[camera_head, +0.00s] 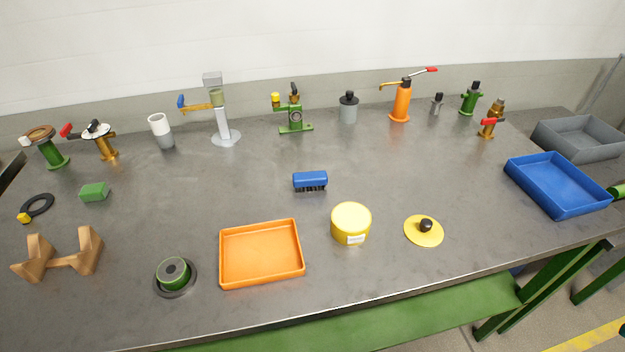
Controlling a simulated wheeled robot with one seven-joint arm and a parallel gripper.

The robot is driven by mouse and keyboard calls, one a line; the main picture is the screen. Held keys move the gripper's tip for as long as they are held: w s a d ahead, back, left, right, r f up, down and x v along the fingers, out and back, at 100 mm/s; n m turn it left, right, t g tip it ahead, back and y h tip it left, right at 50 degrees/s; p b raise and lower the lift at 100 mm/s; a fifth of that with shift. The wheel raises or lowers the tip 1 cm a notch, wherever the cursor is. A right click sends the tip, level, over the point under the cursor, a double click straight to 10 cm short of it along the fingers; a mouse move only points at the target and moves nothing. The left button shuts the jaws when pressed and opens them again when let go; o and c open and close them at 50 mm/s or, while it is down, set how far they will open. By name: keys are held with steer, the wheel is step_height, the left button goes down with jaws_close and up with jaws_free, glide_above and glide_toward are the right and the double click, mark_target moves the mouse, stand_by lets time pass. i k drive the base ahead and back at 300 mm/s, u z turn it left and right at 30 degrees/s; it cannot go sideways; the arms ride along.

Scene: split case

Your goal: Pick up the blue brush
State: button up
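The blue brush (310,179) lies near the middle of the grey table, its blue back up and its dark bristles facing down and toward the front. It stands free, with bare table around it. It is behind the gap between the orange tray and the yellow round container. My gripper is not in view.
The orange tray (225,262), yellow container (351,222) and yellow lid (424,231) with a black knob are in front of the brush. Several fixtures, including an orange pump (401,103), line the back. A blue tray (540,190) is at right. A green block (94,192) lies left.

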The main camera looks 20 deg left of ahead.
mark_target(318, 178)
steer(key=u, duration=1.55)
